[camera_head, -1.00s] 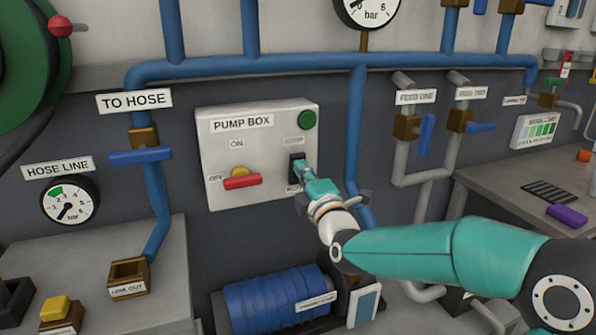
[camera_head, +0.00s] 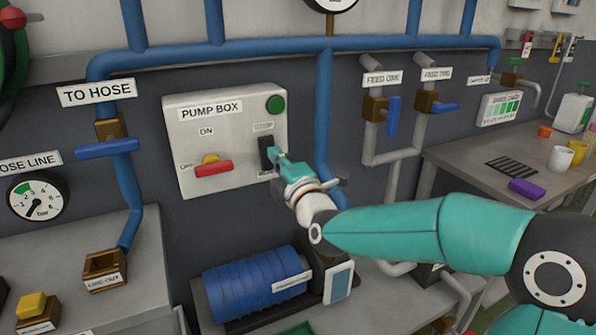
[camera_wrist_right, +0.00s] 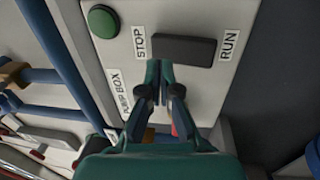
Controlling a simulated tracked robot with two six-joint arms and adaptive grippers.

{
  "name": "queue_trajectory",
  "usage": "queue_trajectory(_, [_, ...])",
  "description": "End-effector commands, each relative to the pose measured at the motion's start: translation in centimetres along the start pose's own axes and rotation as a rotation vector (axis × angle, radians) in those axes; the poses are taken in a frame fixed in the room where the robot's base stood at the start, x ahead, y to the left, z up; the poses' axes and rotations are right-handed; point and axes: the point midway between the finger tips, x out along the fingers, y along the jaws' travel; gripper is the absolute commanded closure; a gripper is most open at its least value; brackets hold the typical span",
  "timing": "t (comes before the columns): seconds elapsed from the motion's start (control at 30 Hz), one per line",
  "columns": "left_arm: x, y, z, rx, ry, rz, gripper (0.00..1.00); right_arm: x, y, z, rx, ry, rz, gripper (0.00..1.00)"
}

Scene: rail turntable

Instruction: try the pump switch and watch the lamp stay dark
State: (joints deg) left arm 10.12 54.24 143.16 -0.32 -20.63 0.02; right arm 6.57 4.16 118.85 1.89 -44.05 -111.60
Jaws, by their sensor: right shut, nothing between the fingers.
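The grey pump box (camera_head: 235,127) is on the wall, with a black rocker switch (camera_head: 265,150) at its right side. In the right wrist view the black switch (camera_wrist_right: 184,50) lies between the labels STOP and RUN. A round green lamp (camera_head: 275,104) sits above the switch and shows no glow; it also shows in the right wrist view (camera_wrist_right: 103,21). My right gripper (camera_head: 277,156) is shut and empty, its tips at the switch's right edge. Whether they touch it, I cannot tell. My left gripper is not in view.
A red handle (camera_head: 213,170) sits lower on the box, by the OFF label. A blue pipe (camera_head: 324,110) runs down just right of the box. A blue ribbed motor (camera_head: 253,284) stands below. A bench (camera_head: 460,165) with cups is at right.

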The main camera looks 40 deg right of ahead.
Motion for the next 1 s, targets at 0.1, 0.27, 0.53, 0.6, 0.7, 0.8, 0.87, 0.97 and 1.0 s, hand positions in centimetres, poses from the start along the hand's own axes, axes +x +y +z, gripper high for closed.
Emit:
queue_trajectory(0.1, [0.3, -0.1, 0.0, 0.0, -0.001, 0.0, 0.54, -2.5, 0.9, 0.2, 0.0, -0.004, 0.004, 1.0])
queue_trajectory(0.27, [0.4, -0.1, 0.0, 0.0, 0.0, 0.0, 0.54, -5.8, 2.0, 0.1, 0.0, -0.002, 0.003, 1.0])
queue_trajectory(0.53, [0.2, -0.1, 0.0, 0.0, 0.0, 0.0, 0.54, -9.2, 3.3, 0.0, 0.0, 0.001, 0.002, 1.0])
queue_trajectory(0.6, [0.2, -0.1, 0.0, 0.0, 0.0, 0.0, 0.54, -9.6, 3.4, 0.0, 0.0, 0.0, 0.002, 1.0])
queue_trajectory(0.7, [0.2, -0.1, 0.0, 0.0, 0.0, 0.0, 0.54, -9.8, 3.4, 0.0, 0.0, 0.0, 0.0, 1.0])
queue_trajectory(0.8, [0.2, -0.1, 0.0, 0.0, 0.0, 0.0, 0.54, -9.8, 3.4, 0.0, 0.0, 0.0, 0.0, 1.0])
queue_trajectory(0.87, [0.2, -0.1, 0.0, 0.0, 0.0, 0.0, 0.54, -9.8, 3.4, 0.0, 0.0, 0.0, 0.0, 1.0])
queue_trajectory(0.97, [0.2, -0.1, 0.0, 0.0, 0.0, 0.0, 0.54, -9.8, 3.4, 0.0, 0.0, 0.0, 0.0, 1.0])
queue_trajectory(1.0, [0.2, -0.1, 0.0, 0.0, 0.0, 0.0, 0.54, -9.8, 3.4, 0.0, 0.0, 0.0, 0.0, 1.0])
